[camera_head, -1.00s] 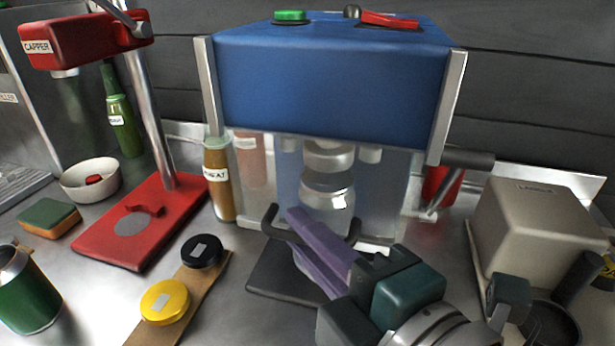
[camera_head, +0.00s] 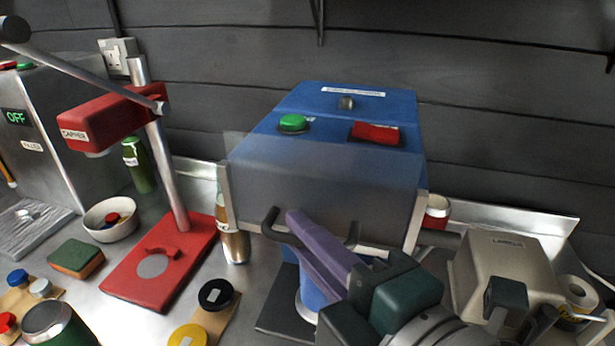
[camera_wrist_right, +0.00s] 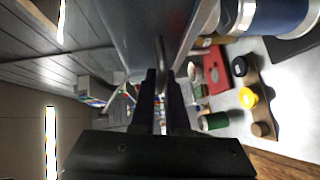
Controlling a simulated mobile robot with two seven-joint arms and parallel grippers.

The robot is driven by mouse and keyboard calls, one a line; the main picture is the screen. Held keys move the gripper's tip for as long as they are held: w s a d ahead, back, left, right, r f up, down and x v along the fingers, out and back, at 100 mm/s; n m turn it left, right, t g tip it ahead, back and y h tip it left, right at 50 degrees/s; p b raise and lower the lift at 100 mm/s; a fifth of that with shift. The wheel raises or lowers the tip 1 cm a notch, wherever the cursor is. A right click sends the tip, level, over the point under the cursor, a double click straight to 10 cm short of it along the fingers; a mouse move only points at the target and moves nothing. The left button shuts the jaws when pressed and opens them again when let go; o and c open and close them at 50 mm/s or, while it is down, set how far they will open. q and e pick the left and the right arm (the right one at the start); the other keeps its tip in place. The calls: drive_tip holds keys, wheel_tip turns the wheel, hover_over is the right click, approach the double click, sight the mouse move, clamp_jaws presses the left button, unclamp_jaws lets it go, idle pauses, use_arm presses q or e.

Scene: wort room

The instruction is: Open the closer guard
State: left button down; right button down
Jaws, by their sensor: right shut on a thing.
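The closer (camera_head: 345,160) is a blue machine with a green and a red button on its sloping top. Its clear guard (camera_head: 325,190) now lies in front of the blue housing, with steel side rails. The guard's dark bar handle (camera_head: 269,222) is at the guard's lower edge. My right gripper (camera_head: 295,220) is shut on this handle, with its purple fingers reaching from the lower right. In the wrist view the handle (camera_wrist_right: 160,48) runs between the dark fingers (camera_wrist_right: 161,75). The gripper hides part of the opening below. My left gripper is not in view.
The red capper (camera_head: 150,255) stands to the left, with a bowl (camera_head: 108,222) and sponge (camera_head: 76,256) beside it. A bottle (camera_head: 235,245) stands by the closer's left rail. The beige labeller (camera_head: 505,265) is close on the right. Black and yellow lids (camera_head: 216,294) lie in front.

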drive_tip(key=c, duration=1.2)
unclamp_jaws()
drive_tip(key=shift+s+d, duration=0.1)
drive_tip(key=b+v, duration=0.1)
drive_tip(key=v, duration=0.8)
drive_tip(key=shift+s+d, duration=0.15)
drive_tip(key=shift+s, duration=0.2)
